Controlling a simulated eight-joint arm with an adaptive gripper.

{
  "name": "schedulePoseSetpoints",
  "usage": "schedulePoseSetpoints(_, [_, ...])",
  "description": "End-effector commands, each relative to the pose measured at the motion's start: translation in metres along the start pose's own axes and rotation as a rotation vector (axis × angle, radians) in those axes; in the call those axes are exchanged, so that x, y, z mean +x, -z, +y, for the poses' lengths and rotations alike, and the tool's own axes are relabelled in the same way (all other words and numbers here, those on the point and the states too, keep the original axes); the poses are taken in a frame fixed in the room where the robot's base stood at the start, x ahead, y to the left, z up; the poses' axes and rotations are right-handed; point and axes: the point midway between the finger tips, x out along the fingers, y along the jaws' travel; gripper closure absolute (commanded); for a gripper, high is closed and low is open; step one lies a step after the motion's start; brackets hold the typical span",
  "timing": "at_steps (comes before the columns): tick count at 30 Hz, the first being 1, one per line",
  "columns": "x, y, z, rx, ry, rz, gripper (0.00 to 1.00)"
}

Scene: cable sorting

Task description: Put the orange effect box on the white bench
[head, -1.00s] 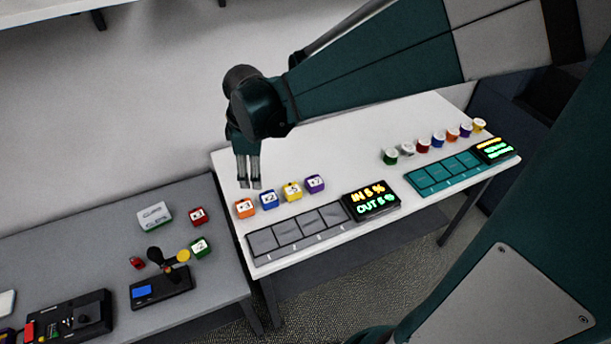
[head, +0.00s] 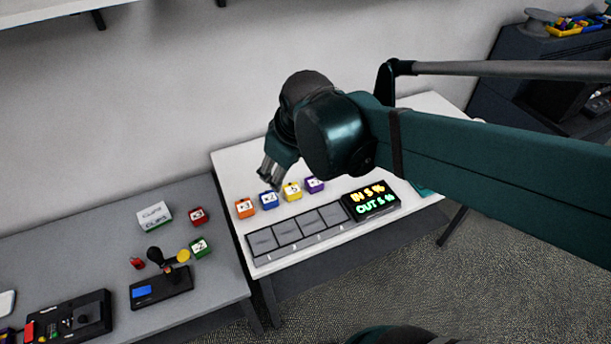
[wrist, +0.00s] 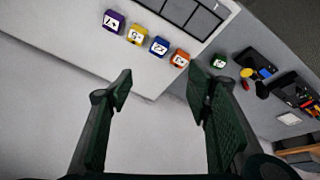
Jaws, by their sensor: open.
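The orange effect box (head: 244,208) sits at the left end of a row of small boxes on the white bench (head: 236,165). In the wrist view the orange box (wrist: 180,59) is near the top, beyond the fingertips. Blue (head: 268,200), yellow (head: 291,191) and purple (head: 314,185) boxes stand to its right in the head view. My gripper (head: 270,173) is open and empty above the bench, behind the blue box in the picture. In the wrist view its two fingers (wrist: 160,85) are spread wide with nothing between them.
A grey panel of several slots (head: 298,230) and a lit display (head: 370,200) lie in front of the boxes. A grey bench (head: 60,235) on the left holds red (head: 198,215) and green (head: 200,247) boxes, a labelled white-topped box (head: 154,216) and a joystick device (head: 160,285).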

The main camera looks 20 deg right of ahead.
Motion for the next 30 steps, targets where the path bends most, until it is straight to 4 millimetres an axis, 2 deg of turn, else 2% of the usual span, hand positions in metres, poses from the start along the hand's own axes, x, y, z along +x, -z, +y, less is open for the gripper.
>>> schedulePoseSetpoints(9, [-0.025,-0.032,-0.001,0.207,-0.040,0.075,0.50])
schedulePoseSetpoints(18, [-0.040,-0.060,-0.003,0.392,-0.065,0.147,0.50])
schedulePoseSetpoints(24, [-0.045,-0.070,-0.003,0.466,-0.073,0.177,0.50])
schedulePoseSetpoints(30, [-0.046,-0.072,-0.003,0.487,-0.075,0.186,0.50])
